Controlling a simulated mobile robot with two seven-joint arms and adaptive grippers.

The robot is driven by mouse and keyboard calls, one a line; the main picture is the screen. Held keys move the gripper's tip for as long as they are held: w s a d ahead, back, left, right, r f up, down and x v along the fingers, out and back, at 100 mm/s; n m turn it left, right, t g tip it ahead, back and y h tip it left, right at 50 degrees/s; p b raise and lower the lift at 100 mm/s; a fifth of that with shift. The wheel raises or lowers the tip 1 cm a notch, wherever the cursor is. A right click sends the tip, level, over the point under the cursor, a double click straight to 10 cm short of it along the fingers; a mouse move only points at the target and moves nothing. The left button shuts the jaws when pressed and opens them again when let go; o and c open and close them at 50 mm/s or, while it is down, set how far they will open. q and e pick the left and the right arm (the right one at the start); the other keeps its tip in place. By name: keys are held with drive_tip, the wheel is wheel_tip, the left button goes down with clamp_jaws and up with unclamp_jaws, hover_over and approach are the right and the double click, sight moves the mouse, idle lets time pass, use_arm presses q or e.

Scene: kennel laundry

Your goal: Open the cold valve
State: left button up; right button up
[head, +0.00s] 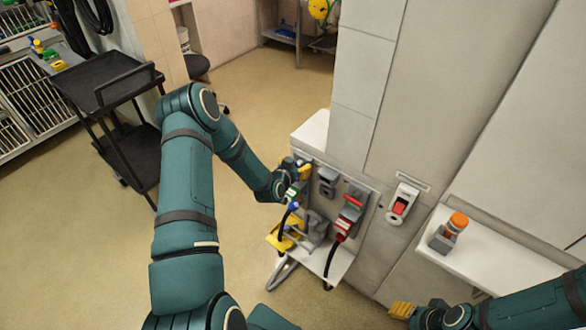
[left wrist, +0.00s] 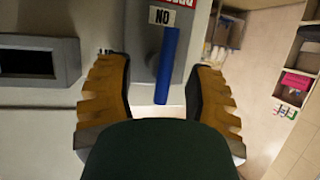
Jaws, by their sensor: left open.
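The cold valve's blue lever (left wrist: 167,65) shows in the left wrist view, below a "NO" label (left wrist: 161,16). It runs nearly up and down in that picture. My left gripper (left wrist: 162,72) is open, with one yellow ribbed finger on each side of the lever and visible gaps between. In the head view my left gripper (head: 303,172) is at the left part of the wall panel, and it and its wrist hide the lever there. A blue hose (head: 282,224) hangs below it. My right gripper (head: 402,310) is at the bottom edge, away from the panel; its opening is unclear.
A red-handled valve (head: 353,202) with a dark hose is right of the left gripper. A grey box (head: 327,181) sits between. A red switch (head: 400,205) is farther right. A shelf (head: 480,255) holds an orange-capped container (head: 456,224). A black cart (head: 110,85) stands left.

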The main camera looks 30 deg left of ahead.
use_arm(q)
drive_tip(key=p+v, duration=0.2)
drive_tip(key=v, duration=0.7)
idle(0.6)
idle(0.9)
drive_tip(key=s+d+f+g+h, duration=0.1)
drive_tip(key=s+d+g+h, duration=0.1)
drive_tip(key=d, duration=0.5)
drive_tip(key=s+d+f+g+h, duration=0.1)
drive_tip(key=s+d+f+g, duration=0.1)
drive_tip(key=d, duration=0.5)
drive_tip(key=s+d+g+h, duration=0.2)
drive_tip(key=s+d+g, duration=0.5)
drive_tip(key=s+d, duration=0.5)
drive_tip(key=shift+s+f, duration=0.15)
drive_tip(key=shift+s, duration=0.3)
drive_tip(key=shift+d, duration=0.1)
